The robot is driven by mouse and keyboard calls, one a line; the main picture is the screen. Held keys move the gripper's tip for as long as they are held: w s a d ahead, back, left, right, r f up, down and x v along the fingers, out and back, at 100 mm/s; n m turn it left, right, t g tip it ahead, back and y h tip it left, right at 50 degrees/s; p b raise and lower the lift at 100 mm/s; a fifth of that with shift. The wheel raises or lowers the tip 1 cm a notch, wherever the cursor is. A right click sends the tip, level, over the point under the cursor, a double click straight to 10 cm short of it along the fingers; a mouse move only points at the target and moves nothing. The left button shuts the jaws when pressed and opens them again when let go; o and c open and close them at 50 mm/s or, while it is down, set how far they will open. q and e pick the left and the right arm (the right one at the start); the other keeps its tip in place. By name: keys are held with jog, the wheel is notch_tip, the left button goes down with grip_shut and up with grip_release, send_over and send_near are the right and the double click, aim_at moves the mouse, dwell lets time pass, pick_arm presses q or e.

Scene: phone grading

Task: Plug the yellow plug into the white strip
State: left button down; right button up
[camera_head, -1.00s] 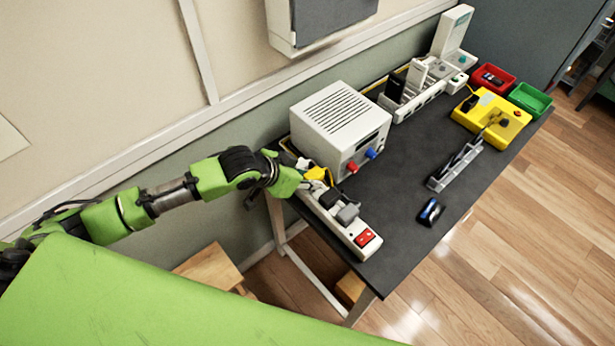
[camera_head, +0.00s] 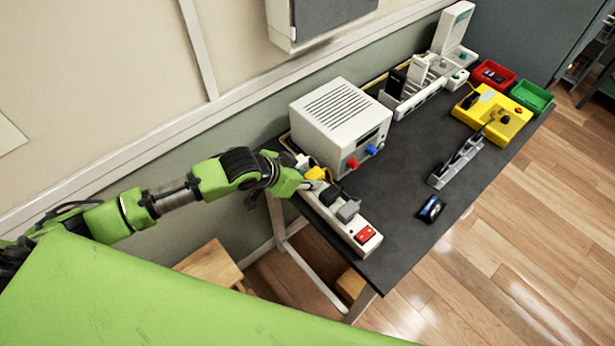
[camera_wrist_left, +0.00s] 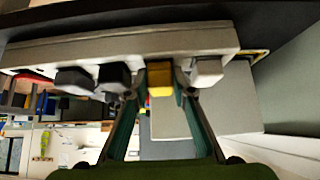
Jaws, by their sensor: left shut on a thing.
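The white strip (camera_head: 352,229) lies along the left edge of the dark table, its red switch at the near end. It crosses the top of the left wrist view (camera_wrist_left: 120,48). My left gripper (camera_head: 312,183) is at the strip's far part, shut on the yellow plug (camera_head: 317,173). In the left wrist view the yellow plug (camera_wrist_left: 160,82) sits between my two fingers (camera_wrist_left: 160,98), against the strip's face and in line with the other plugs. Its pins are hidden, so I cannot tell how deep it sits. My right gripper is not in view.
A black plug (camera_wrist_left: 113,78) and a white plug (camera_wrist_left: 208,72) flank the yellow one closely. A grey plug (camera_head: 348,211) sits nearer the switch. A white box-shaped device (camera_head: 340,120) stands right behind the strip.

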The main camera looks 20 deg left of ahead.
pick_arm(q)
jog(key=shift+s+f, duration=0.35)
jog(key=shift+f, duration=0.3)
jog(key=c, duration=1.7)
grip_release()
jog(key=shift+f, duration=0.2)
jog(key=shift+w+r+v, duration=0.1)
jog(key=shift+w+v, duration=0.05)
jog(key=shift+v, duration=1.25)
jog(key=shift+w+r+v, duration=0.1)
jog(key=shift+r+v, duration=0.05)
jog(key=shift+v, duration=1.2)
jog(key=shift+w+r+v, duration=0.1)
jog(key=shift+w+v, duration=0.05)
jog(key=shift+v, duration=1.25)
